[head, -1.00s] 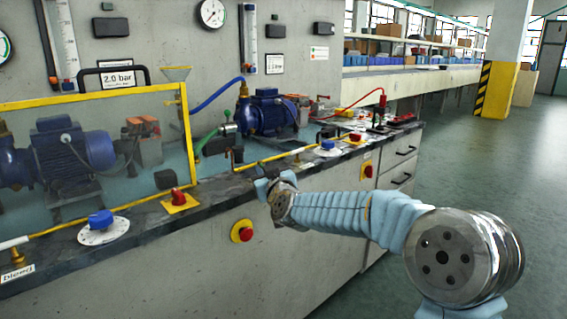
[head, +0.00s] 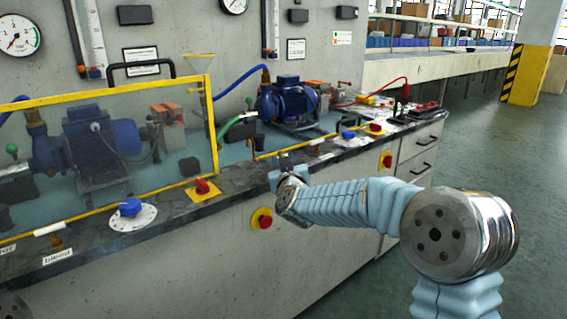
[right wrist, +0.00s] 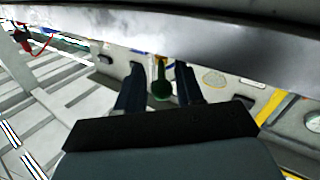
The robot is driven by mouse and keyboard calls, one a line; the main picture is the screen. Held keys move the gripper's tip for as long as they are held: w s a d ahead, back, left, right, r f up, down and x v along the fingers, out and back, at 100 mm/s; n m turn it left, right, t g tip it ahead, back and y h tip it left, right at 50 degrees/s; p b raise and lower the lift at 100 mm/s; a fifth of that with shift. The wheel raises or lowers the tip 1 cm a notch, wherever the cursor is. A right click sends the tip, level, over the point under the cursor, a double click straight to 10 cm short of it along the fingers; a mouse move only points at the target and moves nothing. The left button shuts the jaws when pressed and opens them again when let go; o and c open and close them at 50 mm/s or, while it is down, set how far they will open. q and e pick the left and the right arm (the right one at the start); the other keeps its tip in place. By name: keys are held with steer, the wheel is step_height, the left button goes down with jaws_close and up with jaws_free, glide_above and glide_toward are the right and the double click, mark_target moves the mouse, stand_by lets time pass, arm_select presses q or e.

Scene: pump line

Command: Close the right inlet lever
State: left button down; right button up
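The right inlet lever, seen as a green ball knob (head: 249,101), stands up by the valve in front of the right blue pump (head: 287,102). My right gripper (head: 274,178) is in front of the counter edge, below and nearer than the lever in the head view. In the right wrist view its two dark fingers (right wrist: 160,88) are apart, and a green knob (right wrist: 162,91) shows in the gap between them. I see no contact, and cannot tell how far the knob is from the fingertips. My left gripper is not in view.
A yellow-framed clear guard (head: 212,130) stands before the left pump (head: 92,143). Red knobs (head: 202,187) and blue knobs (head: 130,207) line the counter's front edge. A red button (head: 264,221) sits on the counter front. The floor at right is clear.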

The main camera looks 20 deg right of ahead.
steer(key=shift+s, duration=0.1)
steer(key=s+a+b, duration=0.1)
steer(key=s+a, duration=0.1)
steer(key=s, duration=1.1)
steer(key=shift+s+a, duration=0.2)
steer(key=shift+a, duration=0.1)
steer(key=shift+c, duration=0.3)
